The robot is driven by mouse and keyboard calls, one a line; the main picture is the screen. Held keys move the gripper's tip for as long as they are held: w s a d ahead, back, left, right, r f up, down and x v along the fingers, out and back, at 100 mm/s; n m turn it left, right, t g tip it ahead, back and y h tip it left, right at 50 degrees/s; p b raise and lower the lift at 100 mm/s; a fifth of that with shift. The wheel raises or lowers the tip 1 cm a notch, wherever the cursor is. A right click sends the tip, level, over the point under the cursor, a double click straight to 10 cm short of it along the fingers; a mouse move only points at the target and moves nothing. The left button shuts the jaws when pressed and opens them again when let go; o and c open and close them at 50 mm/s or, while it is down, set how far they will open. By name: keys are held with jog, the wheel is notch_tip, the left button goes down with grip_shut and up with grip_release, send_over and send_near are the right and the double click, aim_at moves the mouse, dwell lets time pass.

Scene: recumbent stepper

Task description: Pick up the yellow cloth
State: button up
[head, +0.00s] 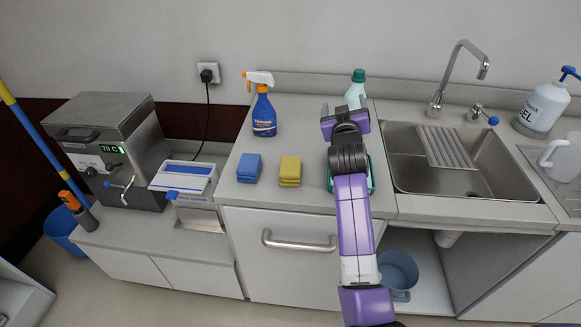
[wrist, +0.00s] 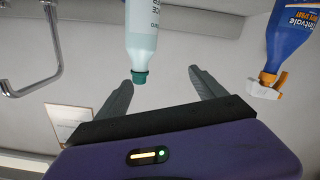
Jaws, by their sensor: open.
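The yellow cloth (head: 290,171) lies folded in a small stack on the grey counter, near its front edge. It is not in the wrist view. My gripper (head: 345,104) is open and empty above the back of the counter, to the right of the cloth and farther back. My arm reaches up the picture to the right of the cloth. In the wrist view my gripper's two fingers (wrist: 160,78) stand apart, with the green cap of a pale bottle (wrist: 142,40) showing between and beyond them.
A blue cloth (head: 249,168) lies just left of the yellow one. An orange-and-blue spray bottle (head: 264,113) stands behind them. The green-capped bottle (head: 356,88) is behind my gripper. A green-rimmed tray (head: 372,178) is partly hidden under my arm. The sink (head: 415,180) is to the right.

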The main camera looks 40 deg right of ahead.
jog(key=w+d+r+m+g, duration=0.2)
jog(key=d+m, duration=0.1)
jog(key=g+y+p, duration=0.3)
jog(key=g+y, duration=0.5)
jog(key=y, duration=0.6)
send_over(291, 166)
jog(key=d, duration=0.1)
notch_tip(291, 166, down, 9)
jog(key=shift+d+r, duration=0.1)
jog(key=shift+d, duration=0.05)
jog(key=shift+a+f, duration=0.2)
jog(key=shift+f, duration=0.15)
jog(key=f, duration=0.2)
jog(key=f+p, duration=0.1)
jog(key=f, duration=0.1)
jog(key=a+f, duration=0.1)
jog(key=f, duration=0.1)
jog(key=shift+w, duration=0.1)
jog(key=shift+f, duration=0.55)
jog(key=shift+d, duration=0.1)
jog(key=c, duration=1.5)
jog(key=shift+o, duration=0.2)
